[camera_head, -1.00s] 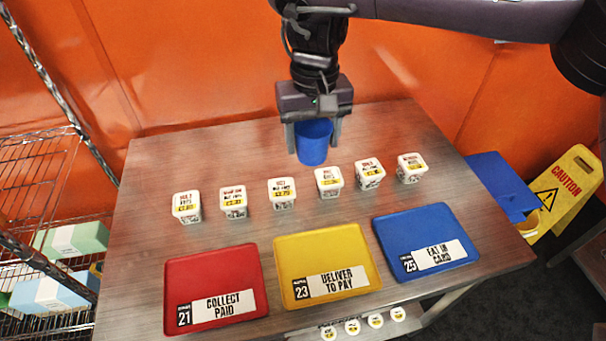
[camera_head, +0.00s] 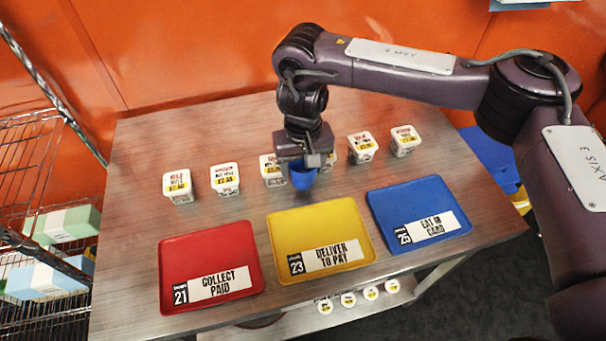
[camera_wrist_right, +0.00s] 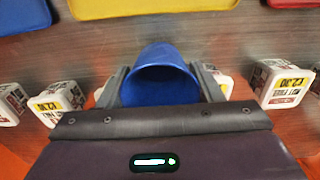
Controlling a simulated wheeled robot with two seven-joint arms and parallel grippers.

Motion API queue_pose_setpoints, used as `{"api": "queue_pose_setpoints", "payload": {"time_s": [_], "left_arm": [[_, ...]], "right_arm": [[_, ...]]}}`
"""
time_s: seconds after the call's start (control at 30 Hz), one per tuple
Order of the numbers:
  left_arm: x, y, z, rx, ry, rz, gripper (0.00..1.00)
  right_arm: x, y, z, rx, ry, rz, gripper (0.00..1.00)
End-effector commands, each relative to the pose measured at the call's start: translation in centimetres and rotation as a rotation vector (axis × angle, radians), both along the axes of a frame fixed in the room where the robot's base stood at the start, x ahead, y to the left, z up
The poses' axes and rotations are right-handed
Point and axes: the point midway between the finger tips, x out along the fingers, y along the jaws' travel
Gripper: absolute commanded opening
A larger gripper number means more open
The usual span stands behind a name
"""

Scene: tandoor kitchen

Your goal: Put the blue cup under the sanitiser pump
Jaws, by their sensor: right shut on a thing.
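The blue cup (camera_head: 303,180) is held in my right gripper (camera_head: 304,168), which is shut on it. The cup is at the row of white tubs, just behind the yellow tray in the head view, and appears to be above the table. In the right wrist view the blue cup (camera_wrist_right: 160,82) sits between the two fingers, its open mouth facing the camera. No sanitiser pump shows in either view. My left gripper is not in view.
A row of white tubs, such as one at the left (camera_head: 178,186), stands across the table (camera_head: 200,135). Red (camera_head: 210,262), yellow (camera_head: 318,232) and blue (camera_head: 415,212) trays lie in front. The table's back is clear. A wire shelf (camera_head: 40,180) stands left.

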Motion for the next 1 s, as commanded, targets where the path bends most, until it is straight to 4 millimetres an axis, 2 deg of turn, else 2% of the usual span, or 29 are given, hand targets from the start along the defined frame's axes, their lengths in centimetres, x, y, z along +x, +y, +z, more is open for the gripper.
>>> {"api": "queue_pose_setpoints", "payload": {"time_s": [0.03, 0.1, 0.2, 0.57, 0.6, 0.73, 0.77, 1.0], "left_arm": [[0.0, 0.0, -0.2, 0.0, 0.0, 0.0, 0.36], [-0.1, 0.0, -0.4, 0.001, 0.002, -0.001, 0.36], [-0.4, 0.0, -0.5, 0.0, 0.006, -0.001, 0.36], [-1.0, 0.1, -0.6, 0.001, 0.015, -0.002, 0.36], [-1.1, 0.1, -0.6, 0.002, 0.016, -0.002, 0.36], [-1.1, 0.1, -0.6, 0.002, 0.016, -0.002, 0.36], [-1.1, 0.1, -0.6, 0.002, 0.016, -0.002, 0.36], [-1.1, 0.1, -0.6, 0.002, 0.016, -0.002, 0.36]], "right_arm": [[-0.1, 0.0, -1.1, 0.002, 0.006, -0.002, 0.37], [-0.1, 0.1, -2.1, 0.002, 0.005, 0.0, 0.37], [-0.1, 0.0, -2.9, 0.001, 0.003, -0.001, 0.37], [0.0, 0.0, -3.2, 0.001, 0.002, 0.0, 0.37], [0.0, 0.0, -3.3, 0.0, 0.001, 0.0, 0.61], [0.0, 0.0, -3.2, 0.0, 0.001, 0.001, 0.78], [0.0, 0.0, -3.2, 0.0, 0.001, 0.001, 0.81], [0.0, 0.0, -3.2, 0.0, 0.001, 0.001, 0.81]]}}
